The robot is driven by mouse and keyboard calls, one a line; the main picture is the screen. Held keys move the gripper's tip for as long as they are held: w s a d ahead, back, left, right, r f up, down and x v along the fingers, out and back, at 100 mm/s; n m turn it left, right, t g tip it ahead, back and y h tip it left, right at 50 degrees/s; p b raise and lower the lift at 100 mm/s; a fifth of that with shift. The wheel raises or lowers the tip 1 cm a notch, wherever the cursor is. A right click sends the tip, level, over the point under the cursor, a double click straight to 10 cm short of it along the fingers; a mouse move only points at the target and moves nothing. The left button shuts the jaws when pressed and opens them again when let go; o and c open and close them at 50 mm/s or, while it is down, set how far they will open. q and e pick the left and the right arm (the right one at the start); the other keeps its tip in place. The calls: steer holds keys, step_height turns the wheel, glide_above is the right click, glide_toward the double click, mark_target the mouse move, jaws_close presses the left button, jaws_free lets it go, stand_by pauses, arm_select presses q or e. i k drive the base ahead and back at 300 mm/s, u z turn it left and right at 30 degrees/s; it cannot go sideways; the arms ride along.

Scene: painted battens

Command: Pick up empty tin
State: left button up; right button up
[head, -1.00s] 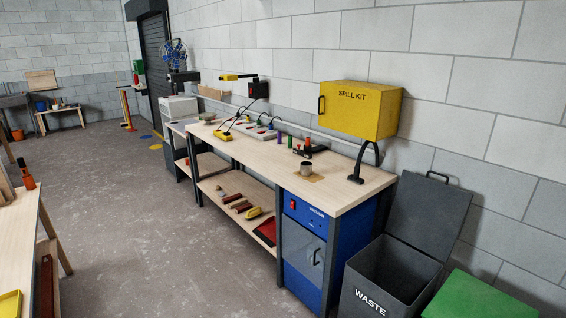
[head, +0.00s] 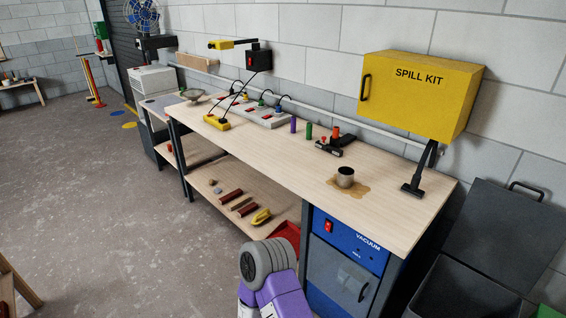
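A small grey metal tin (head: 345,177) stands upright on the wooden workbench (head: 270,155), toward its right end. A brown stain or spill (head: 362,190) lies on the bench top around its base. The tin's inside looks dark; I cannot tell its contents. Part of my own arm, grey and purple, shows at the bottom centre in front of the bench. Neither gripper shows in the view.
A clamp-like tool (head: 336,146) and green cylinder (head: 309,131) stand behind the tin. A black stand (head: 413,188) is to its right, below the yellow spill kit box (head: 418,92). Blue vacuum cabinet (head: 347,240) is under the bench. Bench front left of the tin is clear.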

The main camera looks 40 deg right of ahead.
mark_target(345, 177)
steer(key=z, duration=0.05)
steer(key=i, duration=1.95)
steer(key=z, duration=1.5)
steer(key=i, duration=1.05)
steer(key=z, duration=1.05)
